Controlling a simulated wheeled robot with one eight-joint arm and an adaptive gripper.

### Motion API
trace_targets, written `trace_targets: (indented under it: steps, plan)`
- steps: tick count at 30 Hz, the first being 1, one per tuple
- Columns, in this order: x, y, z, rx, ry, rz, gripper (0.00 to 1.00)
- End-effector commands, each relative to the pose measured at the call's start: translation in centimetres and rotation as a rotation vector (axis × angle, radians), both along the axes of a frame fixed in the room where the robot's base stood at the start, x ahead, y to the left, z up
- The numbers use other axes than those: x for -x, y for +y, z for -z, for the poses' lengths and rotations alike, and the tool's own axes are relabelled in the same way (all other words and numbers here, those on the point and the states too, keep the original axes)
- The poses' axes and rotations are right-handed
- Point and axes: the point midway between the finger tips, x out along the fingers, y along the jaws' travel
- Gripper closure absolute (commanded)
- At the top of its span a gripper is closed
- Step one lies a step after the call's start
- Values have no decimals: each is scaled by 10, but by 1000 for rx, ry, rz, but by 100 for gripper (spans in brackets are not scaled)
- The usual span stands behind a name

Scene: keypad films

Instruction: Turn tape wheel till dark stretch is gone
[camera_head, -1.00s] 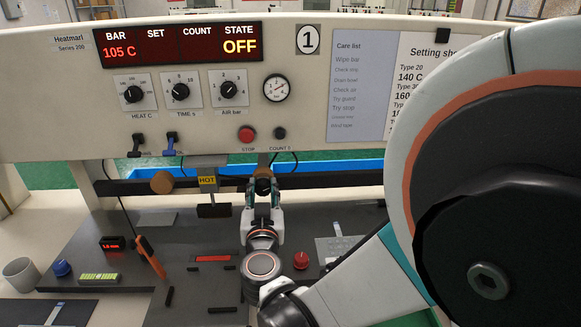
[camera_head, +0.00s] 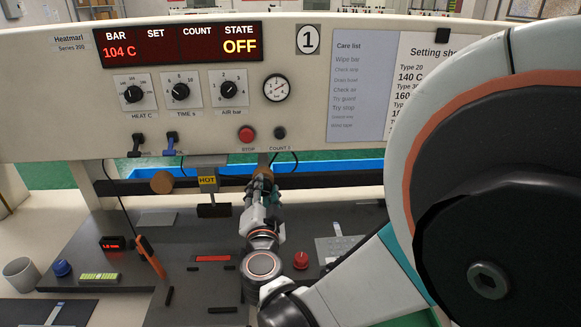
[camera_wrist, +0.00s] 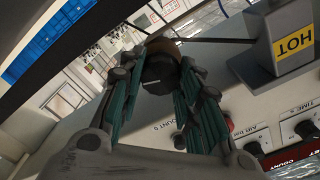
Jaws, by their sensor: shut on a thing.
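My gripper (camera_head: 262,190) is in front of the right-hand tape wheel, below the machine's panel. In the wrist view my gripper's teal-padded fingers (camera_wrist: 163,85) close around a dark round knob (camera_wrist: 158,68) with a brown rim (camera_wrist: 164,46) behind it. In the head view the fingers hide most of this wheel. A second brown wheel (camera_head: 162,183) sits on the left, free of the gripper. The heated bar with a yellow HOT label (camera_head: 208,181) is between the two wheels. I cannot make out a dark stretch of tape.
The display (camera_head: 180,43) reads BAR 104 C and STATE OFF. A red STOP button (camera_head: 246,134) is above my gripper. The HOT block (camera_wrist: 290,45) is close to my fingers.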

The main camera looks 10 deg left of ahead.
Motion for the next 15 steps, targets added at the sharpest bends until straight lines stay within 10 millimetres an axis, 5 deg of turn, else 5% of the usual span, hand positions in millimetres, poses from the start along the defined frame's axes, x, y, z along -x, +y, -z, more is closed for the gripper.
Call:
trace_targets:
  steps: [15]
  plan:
    - [1,-1,1,-42,11,1,92]
